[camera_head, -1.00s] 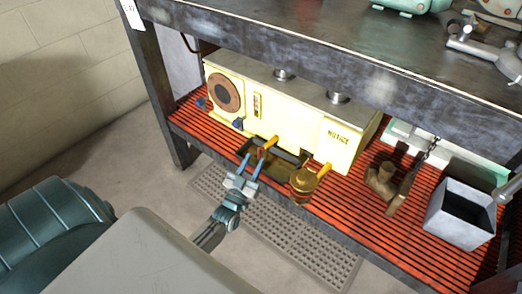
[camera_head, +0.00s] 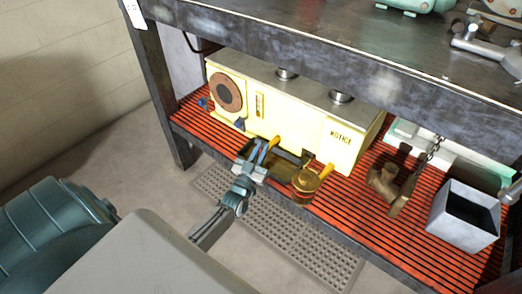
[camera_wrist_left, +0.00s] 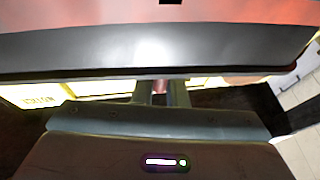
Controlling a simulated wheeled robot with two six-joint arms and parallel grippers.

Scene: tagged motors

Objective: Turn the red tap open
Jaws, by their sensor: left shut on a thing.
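My left gripper (camera_head: 262,158) reaches in from the lower left to the front of the cream box (camera_head: 335,146) on the lower shelf. It is shut on the red tap, which its fingers mostly hide in the head view. A yellow piece (camera_head: 273,142) shows just behind the fingertips. In the left wrist view a small reddish part, likely the red tap (camera_wrist_left: 160,86), shows between the two fingers, partly cut off by a wide dark band. How far the tap is turned cannot be seen. My right gripper is not clearly in view.
A brass pot-like fitting (camera_head: 305,182) with a yellow handle stands just right of my left gripper. A brown fitting (camera_head: 384,182) and a grey open bin (camera_head: 464,212) are further right on the red slatted shelf (camera_head: 350,208). The dark bench edge (camera_head: 330,75) overhangs above.

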